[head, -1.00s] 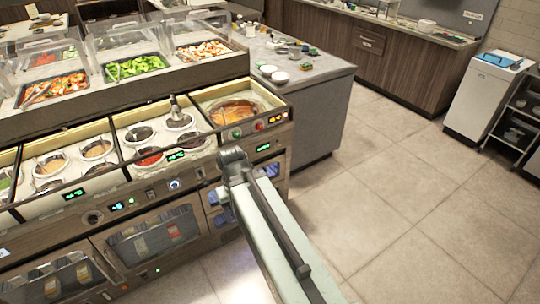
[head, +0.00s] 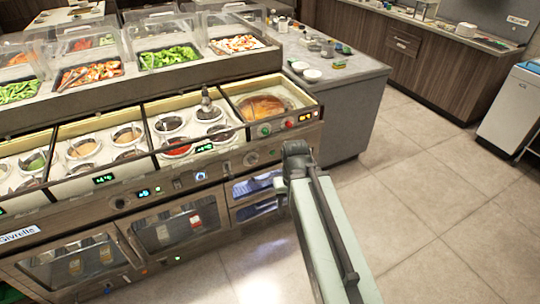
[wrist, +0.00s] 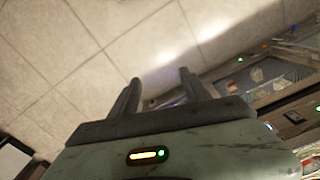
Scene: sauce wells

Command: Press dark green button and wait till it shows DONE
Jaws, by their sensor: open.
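A green button (head: 265,130) is on the front panel below the well of orange-brown sauce (head: 265,105), at the right end of the counter. A red button (head: 289,123) is to its right, then a small orange lit display (head: 306,116) too small to read. My gripper (head: 296,150) is in front of the counter's right end, apart from the button and slightly to its right and lower in the picture. In the wrist view my gripper (wrist: 160,78) is open and empty, over floor and cabinet front. The button cannot be made out in the wrist view.
The counter holds several sauce wells (head: 85,148) with green displays (head: 103,179) and a knob (head: 251,158) on its front. Oven doors (head: 180,225) are below. A grey side counter (head: 345,85) adjoins on the right. The tiled floor (head: 440,220) to the right is clear.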

